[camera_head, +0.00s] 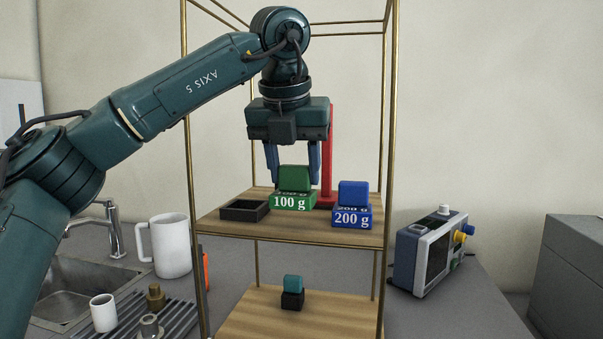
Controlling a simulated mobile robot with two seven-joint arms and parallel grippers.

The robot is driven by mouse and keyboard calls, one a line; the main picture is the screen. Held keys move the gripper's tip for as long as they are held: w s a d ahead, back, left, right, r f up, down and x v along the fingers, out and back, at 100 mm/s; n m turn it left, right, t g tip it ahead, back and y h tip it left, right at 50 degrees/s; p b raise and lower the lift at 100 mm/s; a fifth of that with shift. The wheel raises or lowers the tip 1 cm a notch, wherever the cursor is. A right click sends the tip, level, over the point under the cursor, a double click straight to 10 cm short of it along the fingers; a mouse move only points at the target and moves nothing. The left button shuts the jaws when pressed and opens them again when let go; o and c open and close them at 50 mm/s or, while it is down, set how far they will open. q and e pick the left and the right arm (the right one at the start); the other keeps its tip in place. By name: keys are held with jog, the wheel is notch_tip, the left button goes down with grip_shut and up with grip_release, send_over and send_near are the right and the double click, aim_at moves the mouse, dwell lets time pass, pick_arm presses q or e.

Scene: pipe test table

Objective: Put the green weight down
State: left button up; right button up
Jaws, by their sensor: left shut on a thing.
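The green weight (294,178) is a green block between the fingers of my left gripper (293,170), which points straight down and is shut on it. The block is at a green base (292,202) marked 100 g on the upper wooden shelf (299,232). I cannot tell whether it rests fully on that base. My right gripper is not in view.
An empty black tray (244,211) lies left of the green base. A blue block (353,194) on a blue 200 g base (351,216) stands right. A red post (327,150) rises close behind. Thin brass posts (386,120) frame the shelf.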

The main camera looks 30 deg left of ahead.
aim_at(294, 166)
pick_arm(q)
jog(key=w, duration=0.2)
jog(key=w+a+p, duration=0.1)
jog(key=w, duration=0.1)
jog(key=shift+w+a, duration=0.1)
jog(key=shift+w, duration=0.2)
jog(key=shift+s+f, duration=0.1)
jog(key=shift+f, duration=1.7)
jog(key=shift+f, duration=0.2)
jog(key=o, duration=1)
jog(key=shift+r, duration=0.1)
jog(key=shift+r, duration=0.25)
jog(key=v, duration=1.1)
jog(key=shift+s+r, duration=0.15)
jog(key=shift+r, duration=0.25)
